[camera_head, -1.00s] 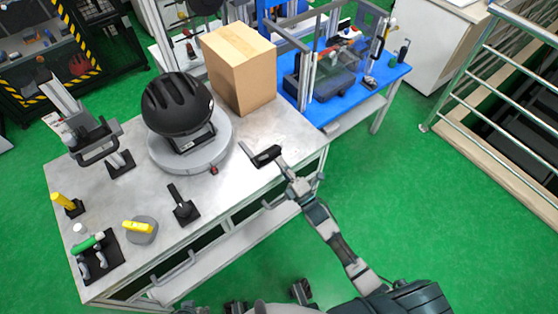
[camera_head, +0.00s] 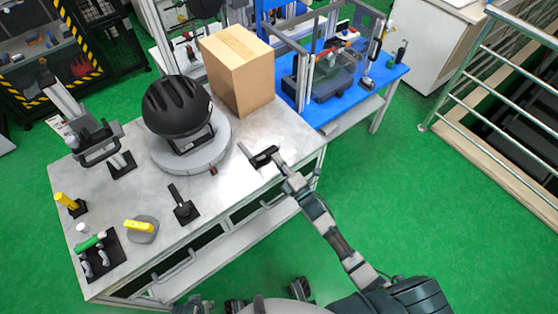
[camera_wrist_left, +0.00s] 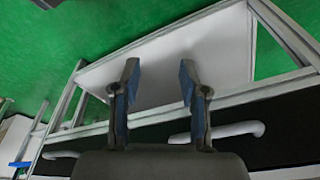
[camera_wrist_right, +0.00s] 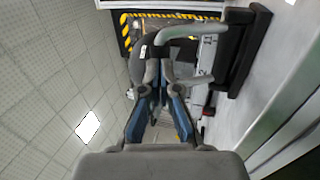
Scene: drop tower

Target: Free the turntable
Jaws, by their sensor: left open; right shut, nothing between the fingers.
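The turntable (camera_head: 222,146) is a round grey disc on the metal table, with a black helmet (camera_head: 177,105) on a stand on top. A small red part (camera_head: 213,170) sits at its front rim. A black fixture (camera_head: 265,156) with a thin grey bar lies right of the turntable. My right gripper (camera_head: 283,168) is at that fixture's near end. In the right wrist view its shut fingers (camera_wrist_right: 158,82) are beside or behind a bent grey bar; contact is unclear. My left gripper (camera_wrist_left: 157,78) is open and empty beside the table's lower frame; I cannot make it out in the head view.
A cardboard box (camera_head: 238,72) stands behind the turntable. A black paddle-like handle (camera_head: 182,206), a yellow-topped puck (camera_head: 141,229) and a green-handled tool (camera_head: 92,241) occupy the table's front left. A blue bench (camera_head: 385,74) stands at right. Green floor lies open to the right.

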